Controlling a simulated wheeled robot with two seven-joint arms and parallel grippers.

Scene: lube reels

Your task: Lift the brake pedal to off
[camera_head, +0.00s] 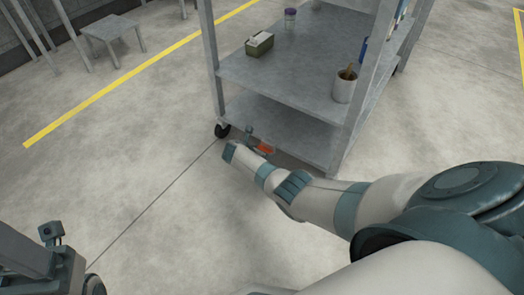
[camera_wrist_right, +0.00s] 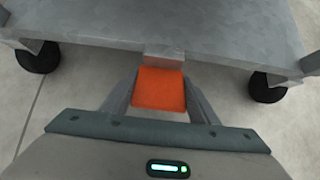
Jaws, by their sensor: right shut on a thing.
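The orange brake pedal (camera_wrist_right: 160,90) sticks out from under the near edge of the grey cart's lower shelf. My right gripper (camera_wrist_right: 158,98) has one finger on each side of the pedal and is shut on it. In the head view the orange pedal (camera_head: 264,149) shows just past the end of my right arm, low beside the cart, and the right gripper (camera_head: 256,146) there is partly hidden by the wrist. The pedal's exact tilt is hard to tell. My left gripper cannot be made out; only a grey part shows at the lower left.
The grey shelf cart (camera_head: 290,90) stands on casters (camera_head: 222,130); two dark wheels show in the wrist view, one being the right wheel (camera_wrist_right: 268,87). Open concrete floor lies to the left.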

